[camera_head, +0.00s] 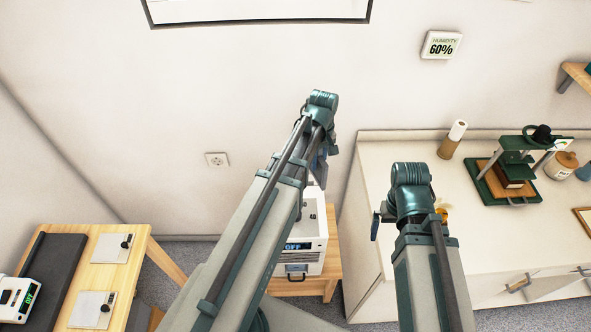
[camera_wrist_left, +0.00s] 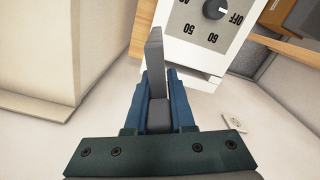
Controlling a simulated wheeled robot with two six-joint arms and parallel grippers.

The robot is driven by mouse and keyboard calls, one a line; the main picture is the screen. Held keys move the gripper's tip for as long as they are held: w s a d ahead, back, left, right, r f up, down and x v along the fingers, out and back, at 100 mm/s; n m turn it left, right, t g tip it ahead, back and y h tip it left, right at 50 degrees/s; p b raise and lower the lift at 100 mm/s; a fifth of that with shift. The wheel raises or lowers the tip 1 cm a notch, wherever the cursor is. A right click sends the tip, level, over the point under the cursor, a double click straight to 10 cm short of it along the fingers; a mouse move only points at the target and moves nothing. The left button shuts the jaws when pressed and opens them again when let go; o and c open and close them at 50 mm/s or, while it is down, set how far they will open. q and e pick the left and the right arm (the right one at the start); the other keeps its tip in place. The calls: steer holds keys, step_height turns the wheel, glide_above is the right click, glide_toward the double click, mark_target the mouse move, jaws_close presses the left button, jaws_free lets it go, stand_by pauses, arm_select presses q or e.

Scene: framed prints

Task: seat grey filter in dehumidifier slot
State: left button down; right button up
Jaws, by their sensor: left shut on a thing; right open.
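The white dehumidifier (camera_head: 313,232) stands on a small wooden stand, its front display reading OFF. In the left wrist view the dehumidifier (camera_wrist_left: 190,52) shows a grey panel with a dial. My left gripper (camera_wrist_left: 158,82) is shut on the grey filter (camera_wrist_left: 154,52), a thin slab held between blue fingers and sticking out beyond them. The filter is seen nearly edge-on and appears close to the dehumidifier; I cannot tell whether they touch. In the head view my left arm partly covers the dehumidifier. My right gripper (camera_head: 377,226) is open and mostly hidden by its arm. The slot cannot be made out.
A white counter (camera_head: 378,160) on the right holds a green press (camera_head: 510,165) and jars. A wooden table (camera_head: 135,245) with a dark mat stands at lower left.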

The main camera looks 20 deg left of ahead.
arm_select(q)
steer(key=a, duration=0.6)
steer(key=shift+s+f, duration=0.25)
steer(key=shift+s, duration=0.05)
arm_select(e)
steer(key=shift+f, duration=0.3)
arm_select(q)
steer(key=f+b, duration=0.1)
steer(key=b, duration=0.1)
steer(key=a+f+b, duration=0.1)
steer(key=f+b, duration=0.1)
steer(key=shift+a+f, duration=0.1)
steer(key=shift+f, duration=0.2)
arm_select(e)
step_height(320, 180, down, 4)
steer(key=shift+r, duration=0.2)
arm_select(q)
steer(key=shift+f, duration=0.1)
steer(key=shift+f+b, duration=0.5)
steer(key=shift+b, duration=0.1)
arm_select(e)
steer(key=shift+f, duration=0.6)
arm_select(q)
steer(key=c, duration=0.8)
jaws_free()
steer(key=shift+o, duration=0.2)
